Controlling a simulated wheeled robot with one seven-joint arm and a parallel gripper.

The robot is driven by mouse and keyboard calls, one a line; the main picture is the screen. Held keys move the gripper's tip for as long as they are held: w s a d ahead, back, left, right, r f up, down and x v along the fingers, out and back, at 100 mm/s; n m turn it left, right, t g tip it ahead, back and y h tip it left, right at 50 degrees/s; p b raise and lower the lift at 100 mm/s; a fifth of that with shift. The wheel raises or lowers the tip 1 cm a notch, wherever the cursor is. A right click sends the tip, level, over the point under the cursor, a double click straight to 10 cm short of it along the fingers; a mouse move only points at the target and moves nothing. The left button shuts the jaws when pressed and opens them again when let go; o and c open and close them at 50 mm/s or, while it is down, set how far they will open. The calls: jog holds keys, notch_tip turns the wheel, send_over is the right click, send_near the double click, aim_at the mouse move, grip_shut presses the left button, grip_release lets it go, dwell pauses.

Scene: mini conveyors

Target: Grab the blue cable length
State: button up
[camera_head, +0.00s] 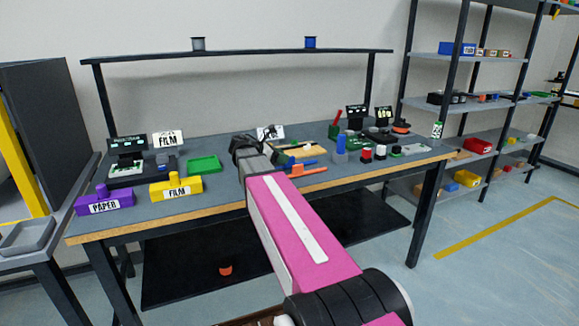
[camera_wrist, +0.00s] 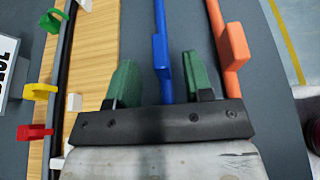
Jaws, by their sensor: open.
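The blue cable length (camera_wrist: 160,45) is a long thin strip with a raised blue block on it, lying on the grey table top. In the wrist view it runs up the picture between the two green fingertips of my gripper (camera_wrist: 161,80), nearer the right one. My gripper is open, and the fingers do not appear to be closed on the strip; its height over the table is hard to tell. In the head view the blue cable length (camera_head: 303,161) shows just right of my gripper (camera_head: 250,148), whose fingertips are not clear there.
An orange strip (camera_wrist: 230,45) lies right of the blue one. A wooden board (camera_wrist: 95,45) with a black bar and green, yellow and red clips (camera_wrist: 40,91) is to the left. A blue cylinder (camera_head: 340,146) stands further right. A green tray (camera_head: 204,164) is on the left.

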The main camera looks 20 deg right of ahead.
jog(key=shift+x, duration=1.1)
grip_shut()
jog(key=shift+r, duration=0.1)
